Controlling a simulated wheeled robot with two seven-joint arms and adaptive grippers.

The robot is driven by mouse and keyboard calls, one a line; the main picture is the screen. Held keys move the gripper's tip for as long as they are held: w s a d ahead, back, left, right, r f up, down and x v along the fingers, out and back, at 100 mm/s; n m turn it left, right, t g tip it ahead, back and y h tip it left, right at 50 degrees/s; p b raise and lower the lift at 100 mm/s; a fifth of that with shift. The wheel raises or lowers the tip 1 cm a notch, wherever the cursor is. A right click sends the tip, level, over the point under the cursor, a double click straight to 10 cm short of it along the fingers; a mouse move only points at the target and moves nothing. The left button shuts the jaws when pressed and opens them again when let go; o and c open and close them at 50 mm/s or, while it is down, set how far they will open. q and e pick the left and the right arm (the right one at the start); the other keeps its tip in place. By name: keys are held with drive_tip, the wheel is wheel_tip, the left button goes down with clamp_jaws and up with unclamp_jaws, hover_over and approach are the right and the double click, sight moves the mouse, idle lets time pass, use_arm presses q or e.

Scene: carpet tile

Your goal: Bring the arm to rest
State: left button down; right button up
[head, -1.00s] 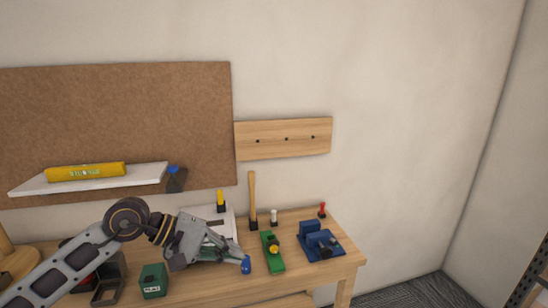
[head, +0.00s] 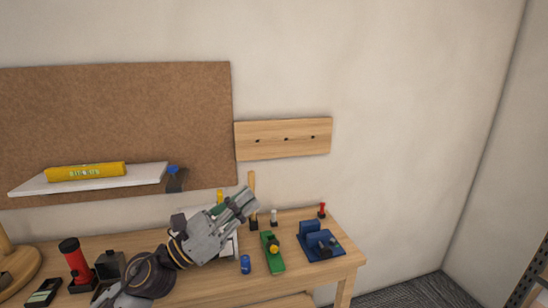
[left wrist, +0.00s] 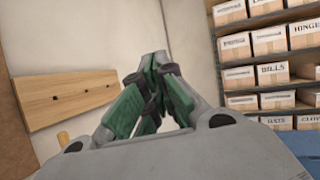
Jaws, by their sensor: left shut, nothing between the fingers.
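My left gripper (head: 247,199) is raised above the wooden workbench (head: 210,286) in the head view, pointing up and to the right. Its green-padded fingers are closed together with nothing between them, as the left wrist view (left wrist: 158,62) also shows. The gripper hides part of a hammer (head: 252,180) and a white item behind it. My right gripper does not show.
A blue cylinder (head: 245,264), a green tool (head: 272,252) and a blue vise-like block (head: 320,240) stand on the bench. Shelves with labelled boxes (left wrist: 272,74) show in the left wrist view.

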use_arm(q)
drive_tip(key=w+a+f+n+t+y, duration=0.1)
drive_tip(key=w+a+n+t+y, duration=0.2)
drive_tip(key=n, duration=0.4)
drive_tip(key=w+a+f+n+t+y, duration=0.1)
drive_tip(key=a+n+t+y, duration=0.1)
drive_tip(key=n+t+y, duration=0.3)
drive_tip(key=a+f+n+g+y, duration=0.2)
drive_tip(key=a+f+n+y, duration=0.4)
drive_tip(key=f+n, duration=0.4)
drive_tip(key=a+f+n+g+y, duration=0.2)
drive_tip(key=a+f+n+y, duration=0.5)
drive_tip(key=n, duration=0.5)
drive_tip(key=s+d+f+n+g+h, duration=0.2)
drive_tip(key=s+f+n+g, duration=1)
drive_tip(key=s+f, duration=1.1)
wheel_tip(320, 180, down, 32)
drive_tip(key=a+m+g, duration=0.2)
drive_tip(key=s+a+f, duration=0.4)
drive_tip(key=s+f, duration=0.6)
drive_tip(key=s+a+f+y+p, duration=0.1)
drive_tip(key=s+a+f, duration=0.3)
drive_tip(key=s+f, duration=0.6)
drive_tip(key=shift+s+a+g, duration=0.25)
drive_tip(key=shift+s+g, duration=0.15)
drive_tip(key=shift+s, duration=0.15)
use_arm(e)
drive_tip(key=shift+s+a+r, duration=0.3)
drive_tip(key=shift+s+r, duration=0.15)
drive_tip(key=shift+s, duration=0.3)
